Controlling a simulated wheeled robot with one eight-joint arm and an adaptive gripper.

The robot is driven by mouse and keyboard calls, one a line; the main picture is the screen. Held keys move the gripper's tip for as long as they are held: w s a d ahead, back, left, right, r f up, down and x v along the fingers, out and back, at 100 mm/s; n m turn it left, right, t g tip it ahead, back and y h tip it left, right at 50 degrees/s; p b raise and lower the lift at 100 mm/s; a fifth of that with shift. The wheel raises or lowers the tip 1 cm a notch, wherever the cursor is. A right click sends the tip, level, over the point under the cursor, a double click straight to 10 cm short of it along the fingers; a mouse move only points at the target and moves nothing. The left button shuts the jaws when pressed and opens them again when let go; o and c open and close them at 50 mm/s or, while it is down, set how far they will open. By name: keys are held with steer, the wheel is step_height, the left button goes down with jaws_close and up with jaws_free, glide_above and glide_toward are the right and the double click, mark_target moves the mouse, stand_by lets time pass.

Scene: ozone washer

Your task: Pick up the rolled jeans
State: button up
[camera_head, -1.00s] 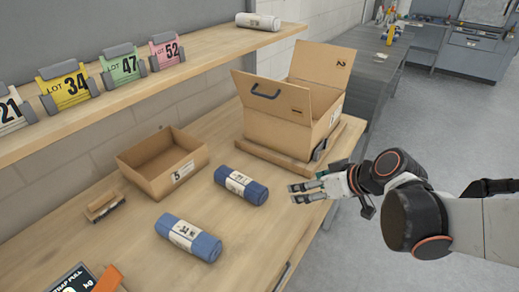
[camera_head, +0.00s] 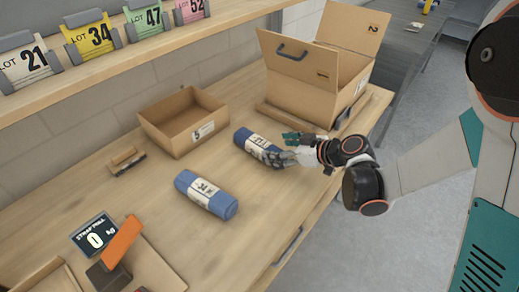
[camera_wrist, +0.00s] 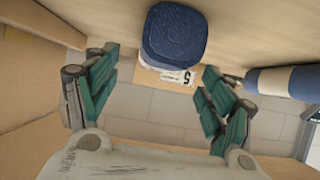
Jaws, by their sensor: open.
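Two rolled blue jeans with white paper bands lie on the wooden table. The farther roll (camera_head: 250,141) is by my gripper (camera_head: 285,147), which is open at its right end. One finger overlaps the roll in the head view, so contact cannot be told. In the wrist view this roll (camera_wrist: 174,36) shows end-on at the top, ahead of and between the open green fingers (camera_wrist: 158,80). The nearer roll (camera_head: 206,194) lies apart, toward the front left. It also shows in the wrist view (camera_wrist: 288,82) at the right edge.
An open cardboard box (camera_head: 313,85) stands behind my gripper on the right. A low open carton (camera_head: 170,142) marked 5 is left of the farther roll. A shelf (camera_head: 150,48) with lot cards runs above.

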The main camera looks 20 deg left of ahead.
mark_target(263, 146)
steer(key=shift+b+x, duration=1.15)
steer(key=shift+x, duration=2.7)
steer(key=shift+r, duration=0.2)
steer(key=c, duration=1.5)
